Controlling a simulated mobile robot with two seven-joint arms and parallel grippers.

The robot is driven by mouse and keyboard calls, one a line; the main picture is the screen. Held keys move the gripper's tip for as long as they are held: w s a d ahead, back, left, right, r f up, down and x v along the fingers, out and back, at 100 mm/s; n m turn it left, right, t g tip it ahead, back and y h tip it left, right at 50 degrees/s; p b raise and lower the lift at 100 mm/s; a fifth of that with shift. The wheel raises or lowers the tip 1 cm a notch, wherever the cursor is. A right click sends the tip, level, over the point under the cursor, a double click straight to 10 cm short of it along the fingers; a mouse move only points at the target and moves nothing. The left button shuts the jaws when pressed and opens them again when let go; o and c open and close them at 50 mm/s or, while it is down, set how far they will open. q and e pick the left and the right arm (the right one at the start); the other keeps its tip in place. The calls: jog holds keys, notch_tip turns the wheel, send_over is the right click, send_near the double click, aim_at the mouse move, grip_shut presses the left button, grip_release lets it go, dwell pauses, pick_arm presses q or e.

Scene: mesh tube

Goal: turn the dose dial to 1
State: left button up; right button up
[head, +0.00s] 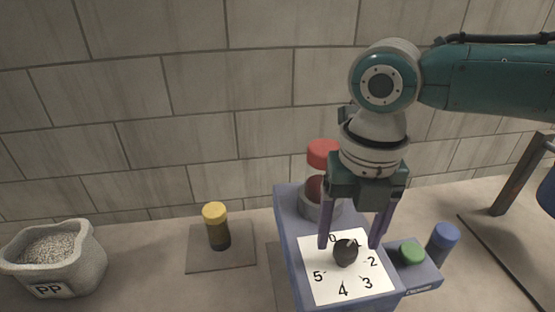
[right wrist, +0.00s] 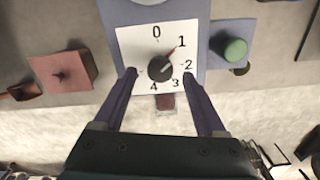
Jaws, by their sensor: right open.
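The dose dial is a black knob (head: 345,252) on a white plate (head: 318,289) numbered 0 to 5. It also shows in the right wrist view (right wrist: 160,69). My right gripper (head: 349,246) points down over the plate, open, with one purple finger on each side of the knob. In the right wrist view its fingertips (right wrist: 158,74) stand apart from the knob, with gaps on both sides. My left gripper is not in view.
The plate sits on a blue-grey box (head: 287,230). A red-capped item (head: 322,153) stands behind it. A green button (head: 411,252) and blue cylinder (head: 443,238) are at right. A yellow-capped bottle (head: 216,225) and "PP" pellet bag (head: 88,270) stand left.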

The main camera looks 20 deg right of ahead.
aim_at(346, 248)
notch_tip(346, 248, up, 8)
jog(key=shift+b, duration=0.45)
jog(key=shift+r, duration=0.1)
jog(key=s+a+f+m+t+y, duration=0.1)
jog(key=s+a+f+m+y, duration=0.2)
jog(key=a+m, duration=0.35)
jog(key=s+a+f+m+t, duration=0.1)
jog(key=s+a+f+m, duration=0.2)
jog(key=s+a+m, duration=0.3)
jog(key=s+d+m+t+h, duration=0.25)
jog(key=s+d+m, duration=0.65)
jog(key=m, duration=0.8)
notch_tip(346, 248, up, 26)
jog(key=w+p, duration=0.2)
jog(key=p, duration=2.4)
jog(key=shift+d+r+g+p, duration=0.15)
jog(key=shift+d+g+p, duration=0.1)
jog(key=shift+g+p, duration=0.2)
jog(key=shift+n, duration=0.25)
